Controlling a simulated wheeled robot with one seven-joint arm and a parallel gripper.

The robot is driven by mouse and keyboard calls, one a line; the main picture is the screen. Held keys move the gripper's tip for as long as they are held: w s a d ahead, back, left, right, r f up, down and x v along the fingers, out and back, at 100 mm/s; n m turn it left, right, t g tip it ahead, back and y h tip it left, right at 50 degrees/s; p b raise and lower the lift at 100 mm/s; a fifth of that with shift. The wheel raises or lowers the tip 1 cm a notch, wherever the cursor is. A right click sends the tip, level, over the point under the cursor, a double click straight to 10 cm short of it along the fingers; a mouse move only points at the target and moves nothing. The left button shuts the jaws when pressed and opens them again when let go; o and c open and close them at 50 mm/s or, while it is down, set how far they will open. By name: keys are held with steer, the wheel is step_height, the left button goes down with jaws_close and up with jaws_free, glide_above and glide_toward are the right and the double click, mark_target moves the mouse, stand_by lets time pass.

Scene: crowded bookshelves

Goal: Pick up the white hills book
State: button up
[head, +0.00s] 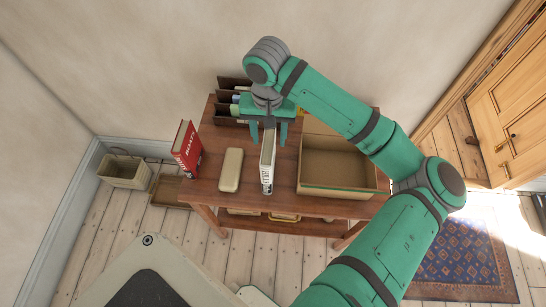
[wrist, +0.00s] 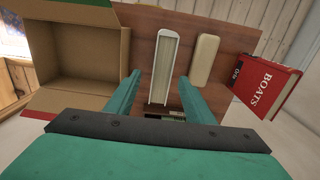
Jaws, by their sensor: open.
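The white hills book (head: 267,176) stands upright on the wooden table in the head view, its narrow lettered spine facing the front. In the wrist view the white book (wrist: 164,66) shows its page edges between my two fingers. My gripper (head: 270,139) is above the rear end of the book, with its fingers pointing down. In the wrist view my gripper (wrist: 160,92) is open, one finger on each side of the book with gaps. The fingers do not appear to touch it.
A beige case (head: 230,169) lies left of the book. A red BOATS book (head: 186,149) stands at the table's left edge. An open cardboard box (head: 338,191) sits to the right. A dark file holder (head: 228,111) is at the back. The wooden table (head: 212,190) has narrow bare strips.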

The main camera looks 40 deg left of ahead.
mark_target(269, 148)
steer(key=shift+s+d+f, duration=0.1)
steer(key=shift+s+f, duration=0.05)
steer(key=shift+f, duration=0.5)
steer(key=shift+s+f, duration=0.1)
steer(key=shift+f, duration=0.5)
steer(key=shift+s+d+f, duration=0.1)
steer(key=shift+d+f, duration=0.05)
steer(key=shift+f, duration=0.4)
steer(key=shift+a+f, duration=0.2)
steer(key=shift+f, duration=2.35)
jaws_close()
